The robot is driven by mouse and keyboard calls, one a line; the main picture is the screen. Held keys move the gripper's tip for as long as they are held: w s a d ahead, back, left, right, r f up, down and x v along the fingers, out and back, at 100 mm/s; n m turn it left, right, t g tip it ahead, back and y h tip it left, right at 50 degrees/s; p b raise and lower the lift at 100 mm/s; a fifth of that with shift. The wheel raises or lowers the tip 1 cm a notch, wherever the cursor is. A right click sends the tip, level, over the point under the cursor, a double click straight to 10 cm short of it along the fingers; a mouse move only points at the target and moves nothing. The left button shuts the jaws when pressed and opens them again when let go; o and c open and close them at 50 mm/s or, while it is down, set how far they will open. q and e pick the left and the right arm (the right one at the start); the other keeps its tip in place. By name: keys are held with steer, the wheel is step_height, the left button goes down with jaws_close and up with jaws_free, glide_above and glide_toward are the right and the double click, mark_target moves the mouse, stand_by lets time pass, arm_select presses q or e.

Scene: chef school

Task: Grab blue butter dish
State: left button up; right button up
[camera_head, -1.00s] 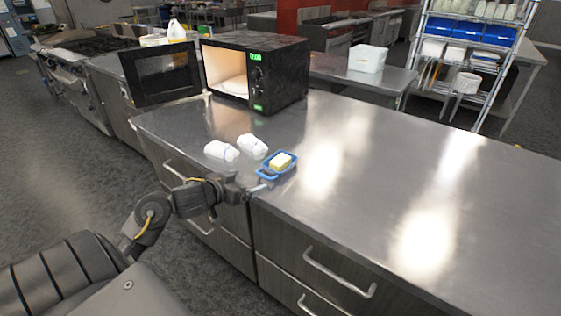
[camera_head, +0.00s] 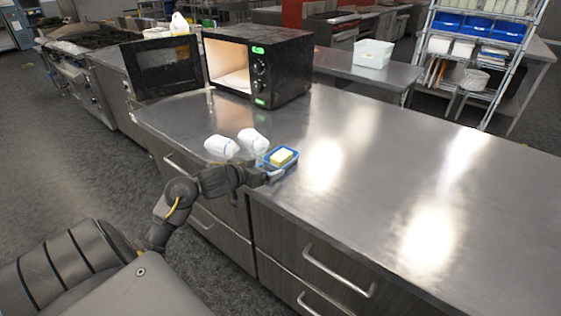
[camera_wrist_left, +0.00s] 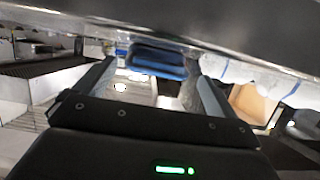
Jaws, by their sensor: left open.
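My left gripper (camera_head: 268,176) is at the dish's near left side, at about counter-edge height. In the left wrist view, the dish (camera_wrist_left: 157,60) shows between the two spread fingers of the left gripper (camera_wrist_left: 156,75), near their tips. The fingers are open, and I cannot tell whether they touch the dish. The right gripper is not in view.
Two white wrapped bundles (camera_head: 221,146) lie just left of the dish. A black microwave (camera_head: 285,68) with its door (camera_head: 162,68) open stands at the back left of the counter. The counter (camera_head: 400,170) is clear to the right of the dish.

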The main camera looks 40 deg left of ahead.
mark_target(271, 164)
arm_select(q)
steer(key=x, duration=0.5)
steer(key=shift+d, duration=0.3)
steer(key=shift+s, duration=0.1)
steer(key=c, duration=1.1)
